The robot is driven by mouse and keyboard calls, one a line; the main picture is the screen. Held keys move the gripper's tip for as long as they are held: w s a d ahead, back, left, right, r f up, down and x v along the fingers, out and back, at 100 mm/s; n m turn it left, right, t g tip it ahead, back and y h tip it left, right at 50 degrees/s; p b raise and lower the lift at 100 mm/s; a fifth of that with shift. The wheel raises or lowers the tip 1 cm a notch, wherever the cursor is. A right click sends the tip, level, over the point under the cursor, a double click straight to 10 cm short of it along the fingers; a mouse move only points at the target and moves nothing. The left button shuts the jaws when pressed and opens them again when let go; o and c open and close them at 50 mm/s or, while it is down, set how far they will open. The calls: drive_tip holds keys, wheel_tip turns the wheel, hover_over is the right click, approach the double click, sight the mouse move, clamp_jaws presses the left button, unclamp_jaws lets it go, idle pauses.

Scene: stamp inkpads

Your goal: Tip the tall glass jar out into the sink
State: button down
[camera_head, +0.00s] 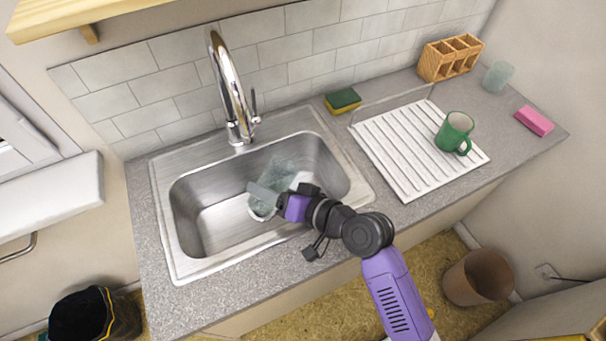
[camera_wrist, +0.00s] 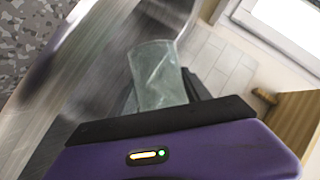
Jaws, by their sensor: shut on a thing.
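The tall glass jar (camera_head: 281,171) is pale, greenish and see-through. It is held low over the sink basin, clearly tilted, in the head view. The wrist view shows part of the jar (camera_wrist: 157,75) between my fingers. My gripper (camera_head: 268,196) is shut on the jar and covers part of it. I cannot tell which end is the mouth or whether anything is in it. The steel sink (camera_head: 200,225) lies under and around the jar. I cannot tell whether the jar touches the basin.
A chrome faucet (camera_head: 232,90) rises behind the basin. A green sponge (camera_head: 343,101) lies by the sink's back right corner. A white drainboard (camera_head: 400,150) with a green mug (camera_head: 455,133) is to the right. A wooden holder (camera_head: 450,58), a glass (camera_head: 497,76) and a pink sponge (camera_head: 534,121) stand farther right.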

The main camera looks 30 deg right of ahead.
drive_tip(key=shift+f+n+h, duration=0.3)
drive_tip(key=shift+f+n, duration=0.2)
drive_tip(key=shift+a+r+n+h+p, duration=0.4)
drive_tip(key=shift+n+p, duration=0.2)
drive_tip(key=shift+p, duration=0.35)
drive_tip(key=shift+s+a+f+n+h, duration=0.1)
drive_tip(key=shift+a+f+n+h, duration=0.1)
drive_tip(key=shift+f+n+h, duration=0.25)
drive_tip(key=shift+a+n+p, duration=0.1)
drive_tip(key=shift+n+p, duration=0.15)
drive_tip(key=shift+p, duration=0.2)
drive_tip(key=shift+a+r+t+h+p, duration=0.1)
drive_tip(key=shift+r+t+h+p, duration=0.15)
drive_tip(key=shift+p, duration=0.25)
drive_tip(key=shift+a+r+n+t+h+p, duration=0.15)
drive_tip(key=shift+n+h+p, duration=0.2)
drive_tip(key=shift+n+p, duration=0.2)
drive_tip(key=shift+a+r+n+t+h+p, duration=0.1)
drive_tip(key=shift+n+h+p, duration=0.25)
drive_tip(key=shift+n+p, duration=0.2)
